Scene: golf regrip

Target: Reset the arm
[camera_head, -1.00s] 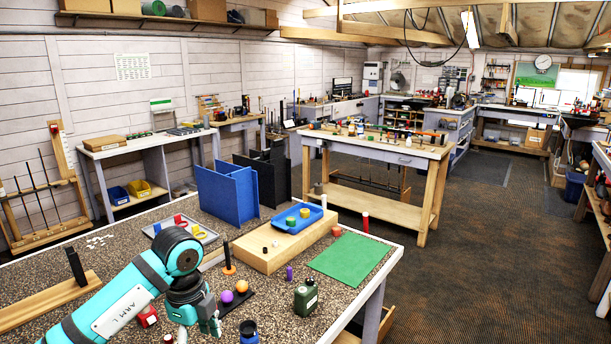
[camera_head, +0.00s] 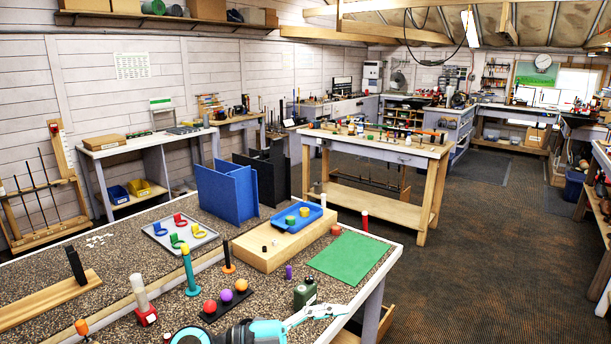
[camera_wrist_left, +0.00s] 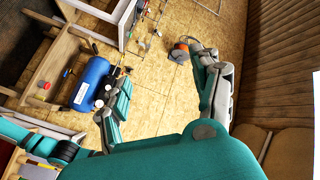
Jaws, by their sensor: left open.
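My left arm (camera_head: 262,332) shows at the bottom edge of the head view, low over the near bench edge. My left gripper (camera_wrist_left: 156,60) shows in the left wrist view, with its two teal and grey fingers spread wide apart and nothing between them. A blue cylinder (camera_wrist_left: 91,84) with a white label is seen behind the left finger. A small orange and dark object (camera_wrist_left: 180,52) is seen beyond the right fingertip. My right gripper is in neither view.
The speckled bench (camera_head: 215,270) holds a black strip with red, purple and orange balls (camera_head: 226,296), a teal post (camera_head: 190,270), a white post on a red base (camera_head: 141,299), a grey ring tray (camera_head: 178,235), a dark green canister (camera_head: 305,293) and a green mat (camera_head: 348,257).

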